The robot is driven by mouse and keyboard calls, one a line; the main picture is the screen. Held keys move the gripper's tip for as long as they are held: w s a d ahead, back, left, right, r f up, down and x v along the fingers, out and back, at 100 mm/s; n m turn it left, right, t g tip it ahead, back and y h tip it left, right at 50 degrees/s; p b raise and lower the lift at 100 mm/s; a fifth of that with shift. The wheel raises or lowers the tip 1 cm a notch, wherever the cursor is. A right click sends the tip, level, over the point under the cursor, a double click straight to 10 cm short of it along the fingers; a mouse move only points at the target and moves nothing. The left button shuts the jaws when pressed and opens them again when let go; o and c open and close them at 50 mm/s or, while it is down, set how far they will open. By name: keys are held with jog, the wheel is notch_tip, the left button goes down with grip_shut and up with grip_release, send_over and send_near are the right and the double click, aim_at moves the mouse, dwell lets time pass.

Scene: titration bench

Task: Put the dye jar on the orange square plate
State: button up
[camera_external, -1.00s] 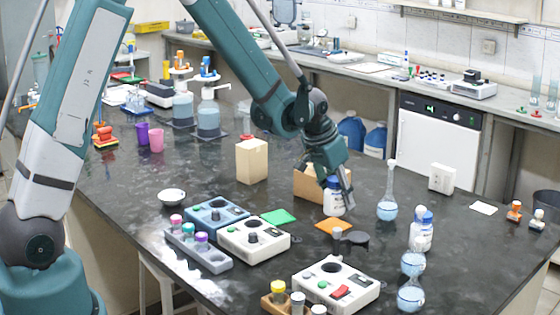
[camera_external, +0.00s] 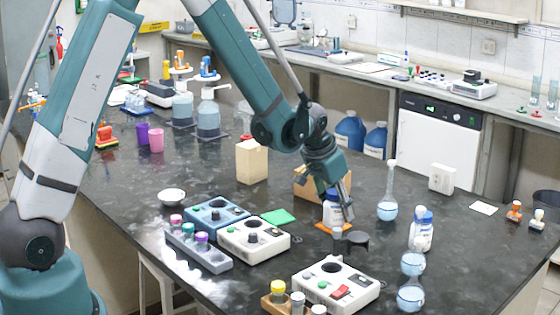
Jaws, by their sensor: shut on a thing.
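The dye jar (camera_external: 333,214), white with a blue cap, is upright in my gripper (camera_external: 337,194). My gripper points down and is shut on the jar near its cap. The orange square plate (camera_external: 320,226) lies on the dark bench, with the jar over it and hiding much of it. The jar's base appears at or just above the plate; I cannot tell whether they touch.
A dark round stand (camera_external: 356,239) is close in front of the plate. A green square plate (camera_external: 278,216) lies to the left, near a white device (camera_external: 254,238). A cardboard box (camera_external: 308,184) stands behind the jar. A round flask (camera_external: 387,209) is to the right.

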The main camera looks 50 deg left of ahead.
aim_at(335, 192)
jog(key=shift+f, duration=0.15)
jog(key=o, duration=0.9)
jog(key=shift+o, duration=0.2)
jog(key=shift+r, duration=0.25)
jog(key=shift+p+v, duration=0.4)
jog(key=shift+v, duration=5.45)
jog(key=shift+r, duration=0.1)
